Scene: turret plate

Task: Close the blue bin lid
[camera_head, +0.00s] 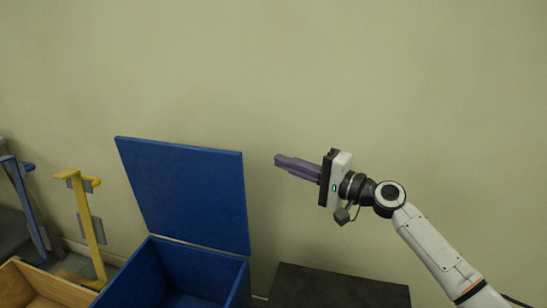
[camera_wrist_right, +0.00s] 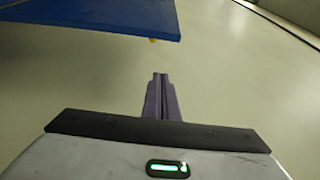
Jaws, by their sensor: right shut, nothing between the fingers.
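The blue bin (camera_head: 205,279) stands at the lower middle of the head view, and its front is cut off by the frame's bottom edge. Its blue lid (camera_head: 185,192) is open, standing up and tilted back from the rear edge of the bin. My right gripper (camera_head: 278,160) is shut and empty, in the air to the right of the lid's upper right corner and apart from it. In the right wrist view the shut fingers (camera_wrist_right: 160,78) point ahead, and the blue lid (camera_wrist_right: 90,18) shows at the upper left. My left gripper is in neither view.
A dark low box or surface (camera_head: 338,288) is right of the bin. A wooden box (camera_head: 38,284) is at the lower left, with yellow (camera_head: 90,225) and blue (camera_head: 25,205) upright frames behind it. A plain wall is behind everything.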

